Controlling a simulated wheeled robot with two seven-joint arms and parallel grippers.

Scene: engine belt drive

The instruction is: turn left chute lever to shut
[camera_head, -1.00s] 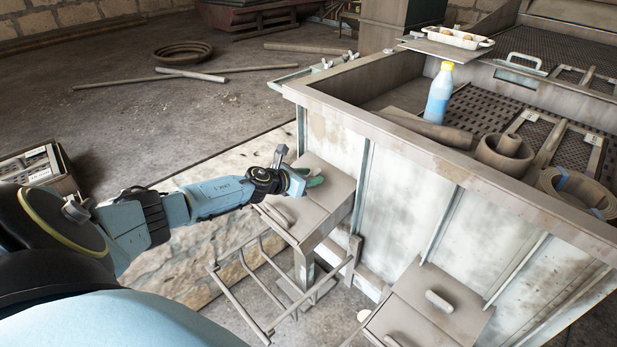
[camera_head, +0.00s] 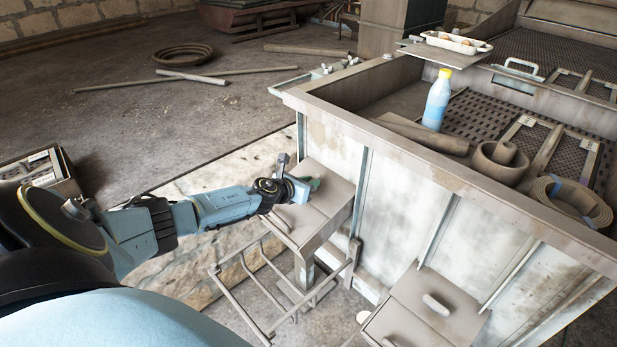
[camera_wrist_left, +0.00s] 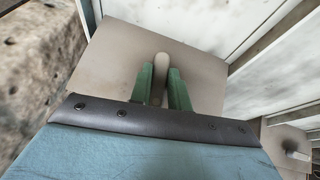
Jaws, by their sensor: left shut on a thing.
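The left chute (camera_head: 329,192) is a brown-grey box with a sloping lid on the side of the pale metal bin. Its lever (camera_wrist_left: 161,66) is a short rounded grey-brown bar, seen in the left wrist view over the chute's flat plate. My left gripper (camera_head: 312,185) reaches in from the left, over the chute's upper face. In the left wrist view the green fingers of my left gripper (camera_wrist_left: 161,84) are shut on the lever, one on each side. In the head view the gripper hides the lever. My right gripper is not in view.
A second chute (camera_head: 408,310) with its own lever (camera_head: 436,305) sits at the lower right. A bar frame (camera_head: 285,290) stands below the left chute.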

